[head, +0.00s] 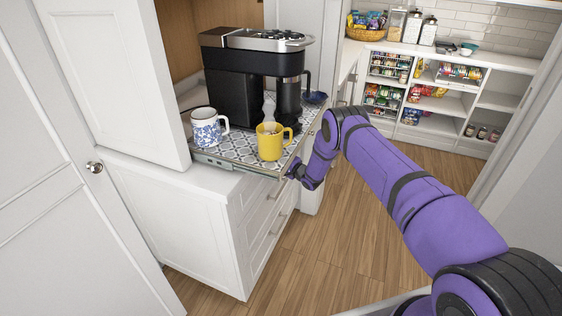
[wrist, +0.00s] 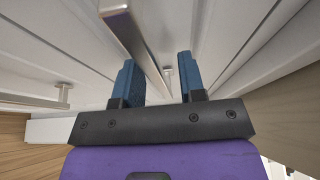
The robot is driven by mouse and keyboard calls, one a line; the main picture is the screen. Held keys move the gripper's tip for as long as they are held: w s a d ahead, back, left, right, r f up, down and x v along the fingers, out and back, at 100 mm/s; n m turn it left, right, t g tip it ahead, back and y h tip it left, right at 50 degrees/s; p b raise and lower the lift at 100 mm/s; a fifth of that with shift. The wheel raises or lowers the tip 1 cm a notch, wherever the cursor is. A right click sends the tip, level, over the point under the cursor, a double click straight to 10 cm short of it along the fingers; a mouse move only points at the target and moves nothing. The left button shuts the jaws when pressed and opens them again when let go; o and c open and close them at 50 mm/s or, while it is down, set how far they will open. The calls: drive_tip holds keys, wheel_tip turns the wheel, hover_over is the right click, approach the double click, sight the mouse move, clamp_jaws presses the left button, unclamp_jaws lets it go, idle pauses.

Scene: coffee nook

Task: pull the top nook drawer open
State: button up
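The top drawer (head: 252,194) is in the white cabinet under the coffee machine, and its front looks flush with the cabinet. In the head view my gripper (head: 289,173) is at the cabinet's front, just below the counter edge, partly hidden by its own wrist. In the wrist view a metal bar handle (wrist: 137,40) runs between the two blue fingers of my gripper (wrist: 158,75). The fingers are apart, with space beside the bar. I cannot tell whether either finger touches it.
On the patterned tray (head: 240,148) stand a blue-speckled mug (head: 206,131), a yellow mug (head: 270,146) and a coffee machine (head: 240,80). A second handle (wrist: 35,100) shows at the left in the wrist view. Wooden floor (head: 330,240) before the cabinet is clear.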

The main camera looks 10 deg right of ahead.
drive_tip(key=shift+c, duration=0.2)
clamp_jaws()
drive_tip(key=s+d, duration=1.1)
drive_tip(key=d, duration=0.4)
drive_tip(key=s+d, duration=1.1)
drive_tip(key=d, duration=0.5)
drive_tip(key=shift+s, duration=0.3)
drive_tip(key=shift+o, duration=0.2)
unclamp_jaws()
drive_tip(key=v, duration=1)
drive_tip(key=shift+s, duration=0.3)
